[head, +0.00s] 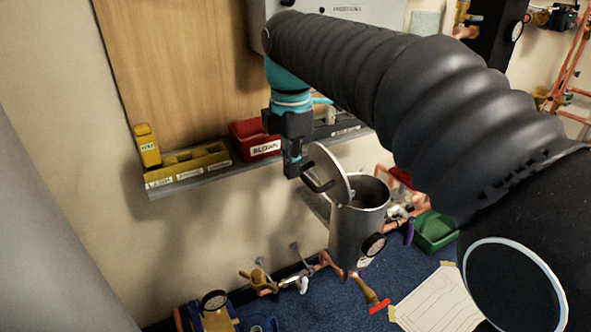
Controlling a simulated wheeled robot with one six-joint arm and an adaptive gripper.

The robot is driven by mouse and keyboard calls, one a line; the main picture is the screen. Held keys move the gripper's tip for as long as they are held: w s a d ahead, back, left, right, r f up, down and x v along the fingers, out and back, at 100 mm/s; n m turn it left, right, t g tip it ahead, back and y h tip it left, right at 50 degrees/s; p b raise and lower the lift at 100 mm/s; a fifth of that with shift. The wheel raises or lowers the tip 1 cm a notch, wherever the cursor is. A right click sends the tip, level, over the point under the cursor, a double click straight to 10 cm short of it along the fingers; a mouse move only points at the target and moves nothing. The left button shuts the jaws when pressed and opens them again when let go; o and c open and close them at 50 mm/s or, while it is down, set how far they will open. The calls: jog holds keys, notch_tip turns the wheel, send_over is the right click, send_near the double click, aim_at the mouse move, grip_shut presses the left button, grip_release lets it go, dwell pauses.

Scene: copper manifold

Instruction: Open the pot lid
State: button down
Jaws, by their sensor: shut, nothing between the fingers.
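The metal pot (355,232) stands upright at the centre, a tall grey cylinder with a round gauge on its front. Its lid (333,172) is tilted up steeply at the left of the rim, and the pot's dark opening shows to its right. A dark handle (319,185) sticks out from the lid's left face. My gripper (291,172) points down just left of the lid, close to the handle. It is shut and empty. I cannot tell whether it touches the handle.
A shelf behind holds a yellow tray (187,167) and a red bin (255,140). A green bin (434,231) stands right of the pot. Copper pipes and valves (262,281) run low around it. A paper sheet (440,301) lies on the blue surface (325,301). My arm crosses the upper right.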

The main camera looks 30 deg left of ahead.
notch_tip(320, 180, up, 7)
jog(key=p, duration=0.1)
jog(key=shift+w+d, duration=0.2)
